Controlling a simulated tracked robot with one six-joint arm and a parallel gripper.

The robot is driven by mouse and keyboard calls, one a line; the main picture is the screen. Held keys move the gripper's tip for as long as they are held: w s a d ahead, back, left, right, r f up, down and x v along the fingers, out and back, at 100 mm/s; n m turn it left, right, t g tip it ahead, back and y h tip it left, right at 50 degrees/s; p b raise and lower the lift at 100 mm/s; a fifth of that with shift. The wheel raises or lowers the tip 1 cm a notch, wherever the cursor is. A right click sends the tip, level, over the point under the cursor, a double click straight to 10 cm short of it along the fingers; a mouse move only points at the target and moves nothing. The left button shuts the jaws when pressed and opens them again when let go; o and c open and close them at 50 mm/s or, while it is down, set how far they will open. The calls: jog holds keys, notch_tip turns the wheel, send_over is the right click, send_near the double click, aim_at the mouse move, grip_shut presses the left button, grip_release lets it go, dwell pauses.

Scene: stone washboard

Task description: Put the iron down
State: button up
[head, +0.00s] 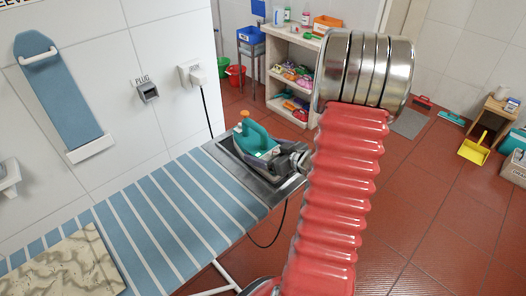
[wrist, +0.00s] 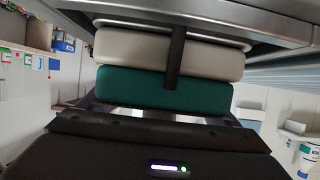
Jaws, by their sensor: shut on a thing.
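The iron (head: 255,140) is teal and grey with an orange knob on top. In the head view it is at the metal rest (head: 232,160) at the far end of the striped ironing board (head: 175,205). I cannot tell whether it touches the rest. My gripper (head: 296,158) reaches it from the right and is shut on it. In the wrist view, the iron's teal and cream body (wrist: 165,90) fills the middle, with a dark finger across it. The metal rest (wrist: 210,20) shows close behind it at the top. The other fingertip is hidden.
A patterned stone slab (head: 65,270) lies on the board's near end. A cord runs from the wall plug (head: 196,75), and a dark loop hangs below the rest. A shelf (head: 290,65) with bottles stands behind.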

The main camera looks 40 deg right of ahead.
jog(key=o, duration=2)
jog(key=shift+r, duration=0.1)
jog(key=v, duration=1.2)
jog(key=shift+w, duration=0.1)
